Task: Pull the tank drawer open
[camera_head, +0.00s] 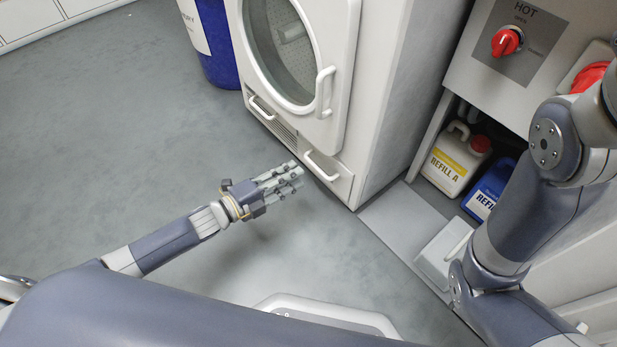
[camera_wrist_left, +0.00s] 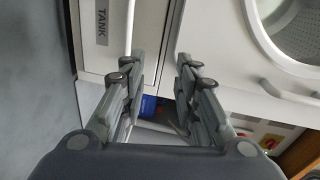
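The tank drawer (camera_head: 328,176) is the right-hand one of two low drawers under the round door of the white machine, and it is flush with the front. Its white bar handle (camera_head: 320,166) shows in the head view. In the left wrist view the drawer front with its TANK label (camera_wrist_left: 101,22) and the handle (camera_wrist_left: 129,28) are at upper left. My left gripper (camera_head: 298,173) is open and empty, just in front of the handle. In the wrist view the handle lies beside the left finger, not between the fingers (camera_wrist_left: 162,62). Contact cannot be told. My right gripper is out of view.
The machine's round door (camera_head: 290,50) is shut above the drawers; a second handle (camera_head: 261,107) is at left. A blue drum (camera_head: 218,45) stands behind. REFILL A (camera_head: 452,165) and a blue bottle (camera_head: 487,190) stand under the counter at right. Floor at left is clear.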

